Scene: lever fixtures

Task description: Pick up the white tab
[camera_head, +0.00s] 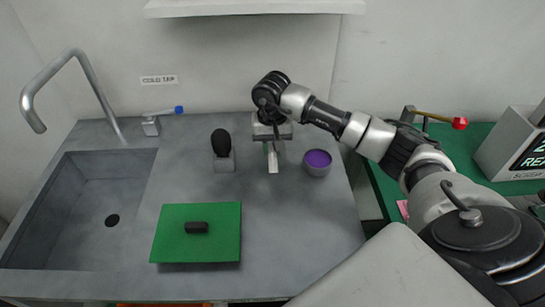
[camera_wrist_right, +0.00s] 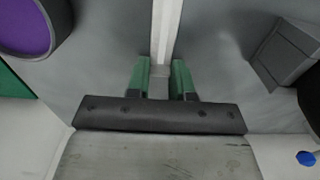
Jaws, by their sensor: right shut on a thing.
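The white tab (camera_head: 273,163) is a narrow pale strip below my right gripper (camera_head: 270,147), over the middle back of the grey counter. In the right wrist view the tab (camera_wrist_right: 166,32) runs from the top edge down between the green fingertips of my right gripper (camera_wrist_right: 161,72). The right gripper is shut on the tab. I cannot tell how far the tab is above the counter. My left gripper is not in view.
A grey block with a black oval knob (camera_head: 221,143) stands left of the tab; a purple-topped grey cup (camera_head: 317,163) stands right. A green mat (camera_head: 170,240) bears a black block (camera_head: 196,227). A red-tipped lever (camera_head: 440,118) is right.

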